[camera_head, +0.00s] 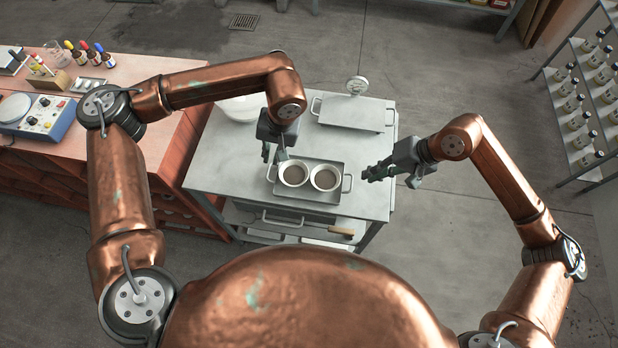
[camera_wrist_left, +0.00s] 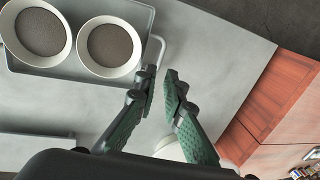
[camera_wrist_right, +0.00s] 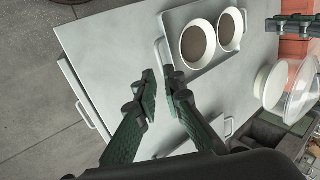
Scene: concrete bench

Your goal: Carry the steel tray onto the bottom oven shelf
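The steel tray (camera_head: 307,197) is a shallow grey tray with a wire handle at each end, lying flat on the grey bench top. It holds two round white dishes (camera_head: 293,174) with brown contents. My left gripper (camera_head: 273,155) is open and empty above the tray's left end; in the left wrist view its fingertips (camera_wrist_left: 160,85) point toward a handle (camera_wrist_left: 158,48). My right gripper (camera_head: 370,174) is open and empty beside the right handle; in the right wrist view the fingertips (camera_wrist_right: 161,82) have a narrow gap near that handle (camera_wrist_right: 160,50). The oven shelf cannot be clearly identified.
Below the bench's front edge are a metal bar handle (camera_head: 285,220) and a wooden handle (camera_head: 341,231). A flat plate with a round dial (camera_head: 352,114) and a white bowl (camera_head: 240,107) stand behind the tray. The bench top beside the tray is clear.

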